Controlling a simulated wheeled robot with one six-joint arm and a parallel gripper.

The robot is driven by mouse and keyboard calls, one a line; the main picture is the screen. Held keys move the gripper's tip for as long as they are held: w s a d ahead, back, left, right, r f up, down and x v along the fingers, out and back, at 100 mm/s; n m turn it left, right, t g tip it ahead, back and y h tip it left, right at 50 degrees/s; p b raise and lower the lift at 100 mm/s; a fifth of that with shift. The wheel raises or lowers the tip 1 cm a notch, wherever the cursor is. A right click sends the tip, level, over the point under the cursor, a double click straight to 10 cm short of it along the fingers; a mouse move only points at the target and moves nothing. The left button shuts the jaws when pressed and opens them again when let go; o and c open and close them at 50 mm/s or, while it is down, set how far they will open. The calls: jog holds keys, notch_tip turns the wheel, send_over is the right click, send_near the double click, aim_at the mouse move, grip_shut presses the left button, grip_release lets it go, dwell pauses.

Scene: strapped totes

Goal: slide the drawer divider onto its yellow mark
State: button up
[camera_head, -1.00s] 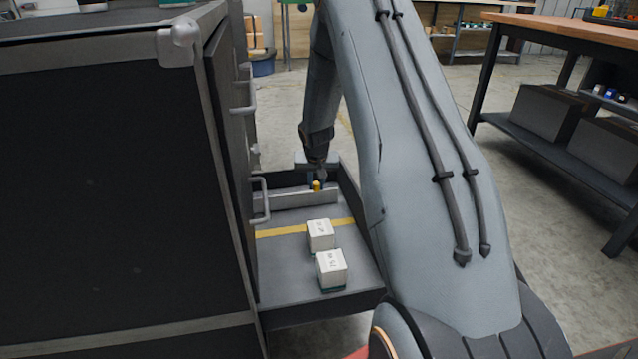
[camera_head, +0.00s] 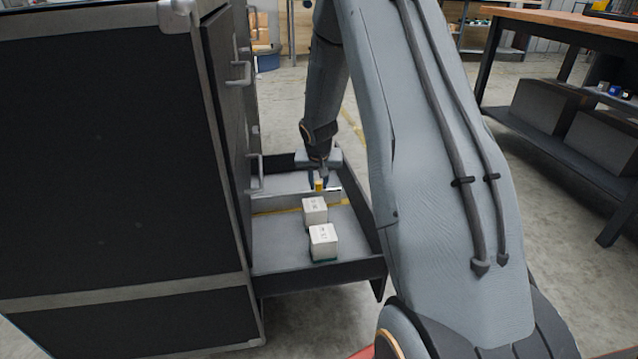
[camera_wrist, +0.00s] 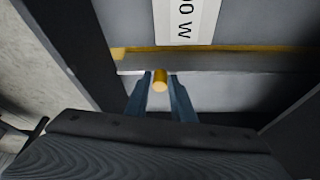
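The drawer divider (camera_head: 278,203) is a low light-grey strip standing across the open drawer (camera_head: 362,262). A yellow knob (camera_head: 319,185) rises from it. The yellow mark (camera_head: 268,211) is a stripe on the drawer floor, just on the near side of the divider in the head view. In the wrist view the divider (camera_wrist: 225,63) lies right along the mark (camera_wrist: 265,49), with part of the stripe showing beyond it. My gripper (camera_wrist: 160,82) has its two fingers close on either side of the knob (camera_wrist: 160,76) and appears closed on it.
Two white labelled blocks stand in the drawer on the near side: one (camera_head: 314,210) close to the divider, another (camera_head: 323,242) nearer. The dark cabinet (camera_head: 110,150) is at left. A workbench (camera_head: 560,30) stands at right, with open floor between.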

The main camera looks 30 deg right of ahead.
jog(key=shift+o, duration=1.2)
jog(key=p+v, duration=0.3)
jog(key=v, duration=0.4)
jog(key=shift+r, duration=0.35)
jog(key=shift+s+a, duration=0.1)
